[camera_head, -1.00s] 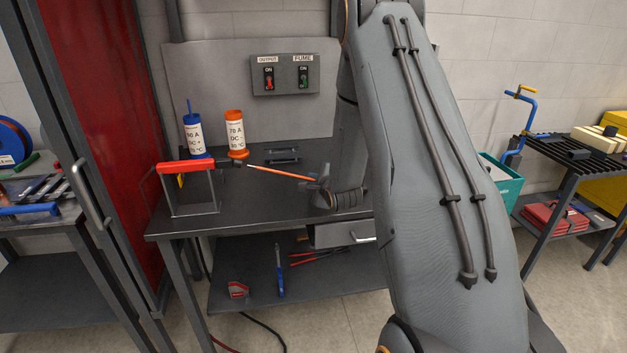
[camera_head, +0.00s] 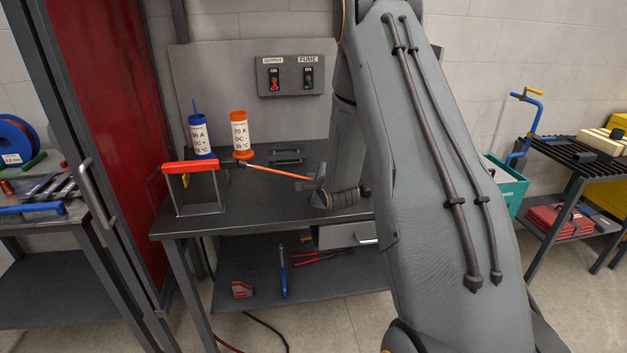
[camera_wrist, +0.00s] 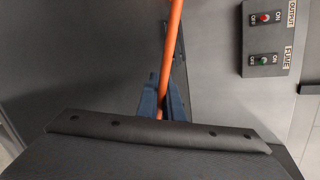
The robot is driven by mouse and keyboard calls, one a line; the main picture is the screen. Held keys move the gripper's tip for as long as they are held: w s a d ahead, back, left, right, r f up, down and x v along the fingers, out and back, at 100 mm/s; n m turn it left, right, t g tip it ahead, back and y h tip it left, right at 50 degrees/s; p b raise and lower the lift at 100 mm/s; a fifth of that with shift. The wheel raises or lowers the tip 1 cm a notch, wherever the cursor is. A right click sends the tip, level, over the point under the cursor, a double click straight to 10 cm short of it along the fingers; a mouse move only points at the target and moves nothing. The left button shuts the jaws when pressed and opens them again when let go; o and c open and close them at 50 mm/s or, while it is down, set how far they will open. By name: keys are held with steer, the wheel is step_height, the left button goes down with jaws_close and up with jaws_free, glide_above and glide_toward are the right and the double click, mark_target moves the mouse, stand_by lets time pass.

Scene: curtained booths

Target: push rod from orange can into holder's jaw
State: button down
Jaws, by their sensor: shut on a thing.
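An orange rod (camera_head: 278,172) is held by its right end in my gripper (camera_head: 316,183), above the bench. In the wrist view the rod (camera_wrist: 173,55) runs up and away from between the blue-grey fingers of my gripper (camera_wrist: 163,103), which are shut on it. The rod's left end meets the dark jaw (camera_head: 235,163) of the red-handled holder (camera_head: 190,167); I cannot tell how far it is inside. The holder lies across a metal stand. The orange can (camera_head: 239,135), labelled 70 A, stands upright behind the jaw. No rod shows above its rim.
A blue can (camera_head: 199,137) with a blue rod sticking up stands left of the orange can. A dark rack (camera_head: 287,156) lies behind the rod. A switch box (camera_head: 291,75) is on the back panel. The bench (camera_head: 265,210) is clear in front of the rod.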

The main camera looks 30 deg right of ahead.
mark_target(312, 180)
steer(key=shift+w+a+r, duration=0.15)
steer(key=shift+a+r, duration=0.05)
steer(key=shift+a, duration=0.4)
steer(key=c, duration=1.8)
jaws_free()
steer(key=shift+c, duration=0.2)
steer(key=shift+b+v, duration=0.75)
steer(key=shift+v, duration=3.15)
steer(key=s+a+n+g, duration=0.1)
steer(key=a+n, duration=0.1)
steer(key=s+a+n+g, duration=0.1)
steer(key=s+a+n, duration=0.1)
steer(key=n, duration=0.1)
steer(key=shift+s+f+g+y, duration=0.1)
steer(key=shift+s+g+y, duration=0.2)
steer(key=s+a+r+n+g, duration=0.1)
steer(key=s+a+n+g, duration=0.4)
steer(key=s+n, duration=0.4)
steer(key=s+a+r+n+g+y, duration=0.1)
steer(key=s+a+n+g, duration=0.4)
steer(key=s, duration=1.2)
steer(key=a+n, duration=0.2)
steer(key=n, duration=0.2)
steer(key=shift+s+a+n, duration=0.25)
steer(key=shift+a+n, duration=0.1)
steer(key=shift+n, duration=0.05)
